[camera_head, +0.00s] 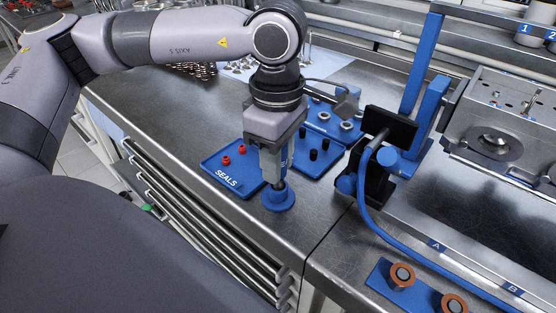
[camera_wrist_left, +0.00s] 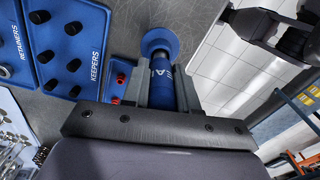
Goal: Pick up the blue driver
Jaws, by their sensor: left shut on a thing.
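The blue driver stands upright on the metal bench, with its round blue base (camera_head: 278,198) flat or nearly flat on the bench top; I cannot tell if there is a gap. My left gripper (camera_head: 277,178) points straight down over it and is shut on its shaft. In the left wrist view the blue driver (camera_wrist_left: 162,82) lies between the two fingers of my left gripper (camera_wrist_left: 162,90), and its flared end shows beyond the fingertips. The upper part of the driver is hidden by the gripper. My right gripper is not in view.
The blue SEALS tray (camera_head: 232,181) with red seals is just left of the driver. Blue trays with black pieces (camera_head: 318,165) sit behind it. A blue and black fixture (camera_head: 374,175) with a blue hose stands to the right. The bench's front edge is close by.

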